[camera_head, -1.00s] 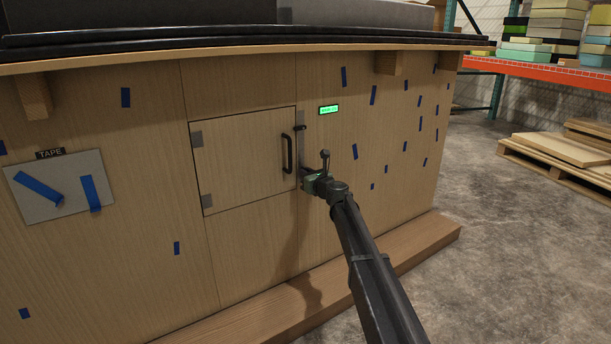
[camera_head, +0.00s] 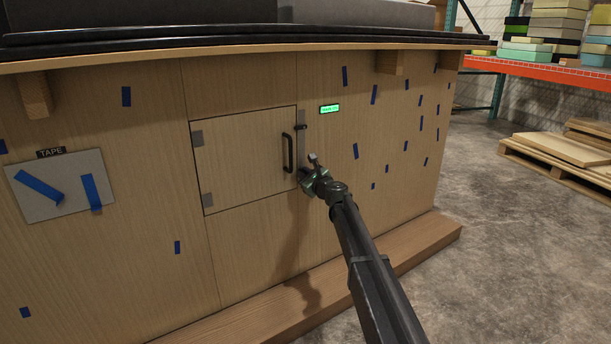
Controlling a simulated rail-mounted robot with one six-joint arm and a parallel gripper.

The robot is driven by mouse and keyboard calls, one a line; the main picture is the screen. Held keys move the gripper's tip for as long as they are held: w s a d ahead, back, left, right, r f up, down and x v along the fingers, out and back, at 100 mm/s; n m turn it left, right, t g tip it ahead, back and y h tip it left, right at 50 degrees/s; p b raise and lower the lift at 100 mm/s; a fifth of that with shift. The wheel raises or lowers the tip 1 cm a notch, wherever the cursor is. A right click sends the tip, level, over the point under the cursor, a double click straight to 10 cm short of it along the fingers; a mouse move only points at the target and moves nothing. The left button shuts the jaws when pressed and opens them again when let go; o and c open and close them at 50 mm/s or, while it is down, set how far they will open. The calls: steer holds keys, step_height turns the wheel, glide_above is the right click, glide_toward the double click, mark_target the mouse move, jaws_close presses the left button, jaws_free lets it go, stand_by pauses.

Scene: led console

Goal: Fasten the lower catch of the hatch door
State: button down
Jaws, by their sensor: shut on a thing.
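The hatch door (camera_head: 245,160) is a square wooden panel, closed flush in the console front. It has grey hinges on its left edge and a black handle (camera_head: 287,153) near its right edge. The upper catch (camera_head: 301,127) is a small dark piece on a grey strip at the door's right edge. My gripper (camera_head: 307,178) is at the lower part of that edge, shut on what appears to be the lower catch. The gripper itself hides the lower catch, so its angle cannot be told.
A lit green display (camera_head: 329,109) sits right of the door. A grey tape board (camera_head: 60,186) hangs at left. A wooden step (camera_head: 400,255) runs along the console base. Pallets (camera_head: 565,155) stand at right; the floor between is clear.

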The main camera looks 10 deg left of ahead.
steer(key=n, duration=0.4)
steer(key=f+n, duration=0.1)
steer(key=n, duration=0.3)
steer(key=n+b, duration=0.1)
steer(key=n, duration=0.3)
steer(key=shift+s+a+f+n, duration=0.15)
steer(key=shift+s+a+n, duration=0.15)
steer(key=shift+n, duration=0.1)
stand_by(0.3)
steer(key=c, duration=1.1)
jaws_free()
steer(key=shift+c, duration=0.2)
steer(key=v, duration=1)
steer(key=shift+s+d, duration=0.25)
steer(key=shift+d, duration=0.05)
